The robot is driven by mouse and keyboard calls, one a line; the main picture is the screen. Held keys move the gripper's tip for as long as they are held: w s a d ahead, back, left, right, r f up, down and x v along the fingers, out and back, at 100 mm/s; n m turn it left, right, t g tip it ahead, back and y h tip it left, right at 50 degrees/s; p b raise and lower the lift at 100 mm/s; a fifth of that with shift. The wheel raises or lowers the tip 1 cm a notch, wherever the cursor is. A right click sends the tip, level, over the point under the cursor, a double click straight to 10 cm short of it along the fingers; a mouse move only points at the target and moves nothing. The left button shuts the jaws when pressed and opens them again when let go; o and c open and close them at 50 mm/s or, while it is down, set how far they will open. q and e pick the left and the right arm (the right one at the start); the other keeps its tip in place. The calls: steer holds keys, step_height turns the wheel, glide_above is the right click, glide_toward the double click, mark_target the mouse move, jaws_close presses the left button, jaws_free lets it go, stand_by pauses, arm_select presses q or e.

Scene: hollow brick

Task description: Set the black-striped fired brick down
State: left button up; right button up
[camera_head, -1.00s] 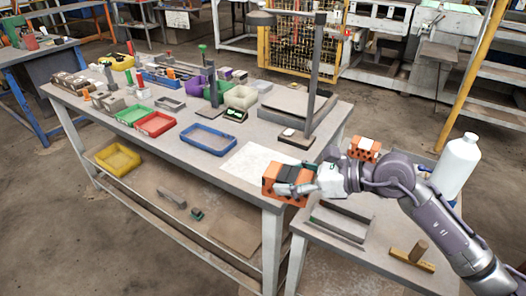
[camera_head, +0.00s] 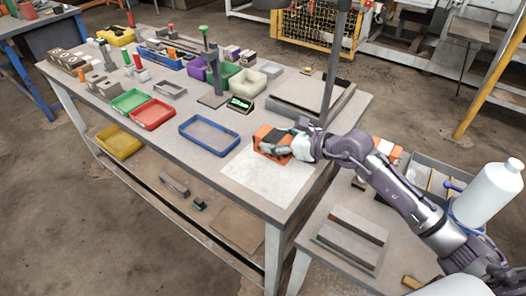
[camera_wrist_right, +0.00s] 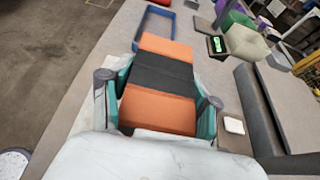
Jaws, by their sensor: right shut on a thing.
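The black-striped fired brick (camera_head: 268,142) is orange with a dark band across its middle. In the head view it is over the pale sheet (camera_head: 262,176) on the workbench, near its upper edge. Whether it touches the sheet cannot be told. My right gripper (camera_head: 291,146) is shut on the brick. In the right wrist view the brick (camera_wrist_right: 160,105) lies between the two teal-padded fingers (camera_wrist_right: 161,100), with its far end reaching past them. My left gripper is not in view.
A blue-rimmed tray (camera_head: 209,150) stands left of the sheet. Red (camera_head: 152,114) and green (camera_head: 130,100) trays are farther left. A grey post (camera_head: 335,65) rises behind my gripper. A lower table at right holds another orange brick (camera_head: 387,149) and a white bottle (camera_head: 490,190).

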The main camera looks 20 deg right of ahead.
steer(key=w+a+f, duration=0.1)
steer(key=a+f, duration=0.1)
steer(key=a, duration=0.1)
steer(key=shift+w, duration=0.35)
steer(key=shift+f+p, duration=0.3)
steer(key=shift+f, duration=1.75)
steer(key=o, duration=1)
steer(key=shift+f, duration=0.25)
steer(key=shift+c, duration=0.2)
steer(key=o, duration=0.5)
steer(key=shift+r, duration=0.15)
